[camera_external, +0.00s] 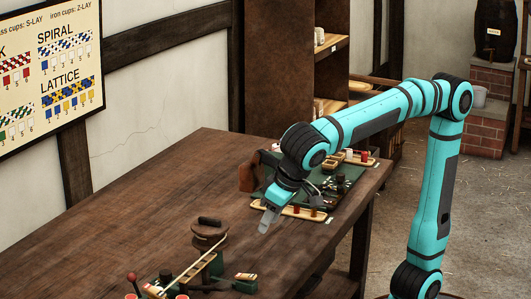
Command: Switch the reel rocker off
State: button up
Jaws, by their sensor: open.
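I cannot make out the reel rocker for sure. A green bench device (268,172) with a brown paddle-like part stands at the far end of the table, partly hidden by my arm. A second device (215,264) stands at the near end, with a pale slatted strip and a red-knobbed lever (131,278) beside it. My gripper (265,222) is open and points down above the table, just in front of the far device. It appears empty and is near the left end of a pale wooden tray (302,213). Whether it touches anything is hard to tell.
The wooden table (150,205) is bare along its left side. Small trays with red and white pieces lie near the far edge. Shelves (331,46), a barrel (495,30) and bricks (480,138) stand behind.

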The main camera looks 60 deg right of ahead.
aim_at(246, 275)
jog(key=x, duration=1.7)
jog(key=shift+s+a+f, duration=0.1)
jog(key=shift+a+f, duration=0.05)
jog(key=shift+f, duration=0.15)
grip_shut()
jog(key=shift+s+f+t, duration=0.1)
jog(key=shift+s+t, duration=0.15)
jog(key=shift+t, duration=0.6)
jog(key=shift+s+t, duration=0.25)
jog(key=shift+t, duration=0.65)
jog(key=shift+s+f+t, duration=0.1)
jog(key=shift+s+t, duration=0.1)
jog(key=shift+t, duration=0.65)
